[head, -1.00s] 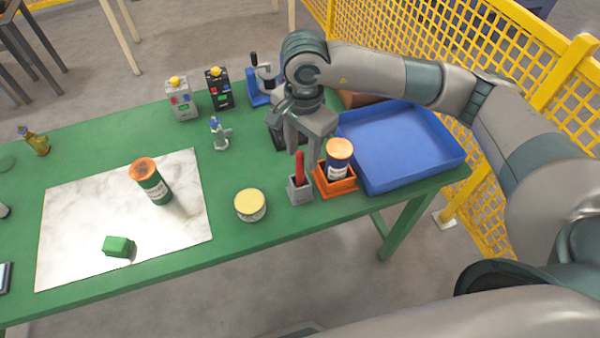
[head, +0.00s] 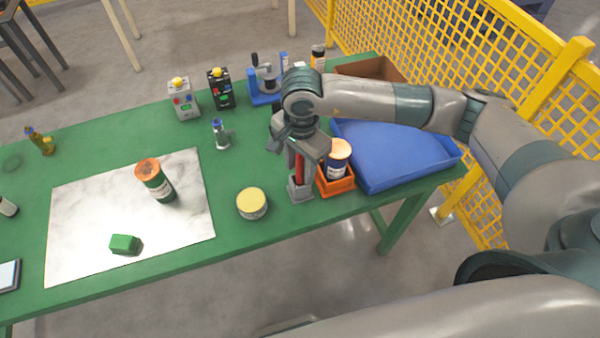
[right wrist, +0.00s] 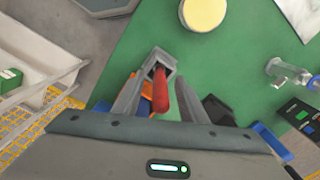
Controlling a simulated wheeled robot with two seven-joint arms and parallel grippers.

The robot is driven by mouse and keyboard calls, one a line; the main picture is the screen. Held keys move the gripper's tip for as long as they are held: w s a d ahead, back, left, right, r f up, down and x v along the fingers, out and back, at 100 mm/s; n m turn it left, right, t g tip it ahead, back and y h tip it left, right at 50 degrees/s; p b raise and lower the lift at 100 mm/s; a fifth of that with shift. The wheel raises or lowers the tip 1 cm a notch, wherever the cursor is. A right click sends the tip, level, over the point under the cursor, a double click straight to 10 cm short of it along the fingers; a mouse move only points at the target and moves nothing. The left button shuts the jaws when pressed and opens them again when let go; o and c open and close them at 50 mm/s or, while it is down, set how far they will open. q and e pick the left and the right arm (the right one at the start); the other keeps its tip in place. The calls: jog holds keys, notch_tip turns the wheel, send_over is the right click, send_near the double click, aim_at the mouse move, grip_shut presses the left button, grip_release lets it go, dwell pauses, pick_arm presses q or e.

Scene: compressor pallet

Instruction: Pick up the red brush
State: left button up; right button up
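The red brush (head: 300,172) stands upright, handle up, in a small grey holder (head: 300,191) near the table's front edge. My right gripper (head: 303,165) is lowered over it from above. In the right wrist view, the red handle (right wrist: 161,92) lies between the two spread fingers, nearer the left one, with a gap to the right one. My right gripper is open and not closed on the handle. The brush's lower end is hidden in the holder. My left gripper is not in view.
A blue tray (head: 415,172) lies farther right. A yellow-lidded tin (head: 252,203) stands to the left. The green table (head: 225,232) is clear around the tin.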

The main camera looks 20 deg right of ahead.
grip_shut()
jog(key=shift+r, duration=0.1)
notch_tip(320, 180, up, 9)
jog(key=b, duration=0.3)
jog(key=shift+b, duration=0.3)
jog(key=shift+r, duration=0.45)
